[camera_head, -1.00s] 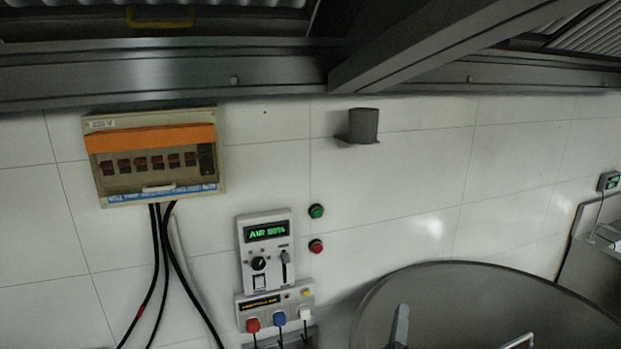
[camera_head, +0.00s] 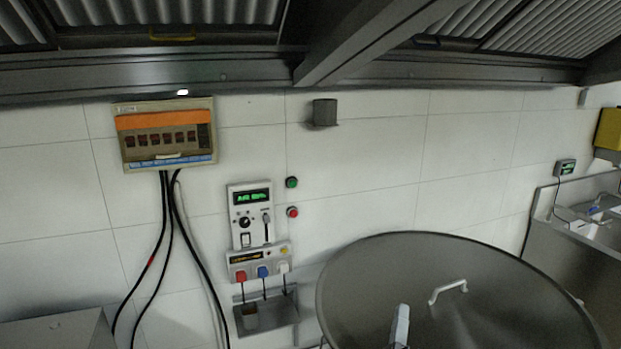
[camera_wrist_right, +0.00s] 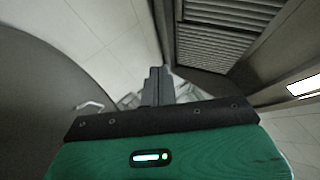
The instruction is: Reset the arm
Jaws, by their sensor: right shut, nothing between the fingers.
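My left gripper is in neither view.
The large round lid (camera_head: 380,270) with a handle (camera_head: 447,291) fills the lower right. A control panel (camera_head: 250,216), red and green buttons and an orange-topped breaker box (camera_head: 165,122) with black cables are on the tiled wall. A hood (camera_head: 200,72) runs overhead. A sink unit (camera_head: 575,245) stands right.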

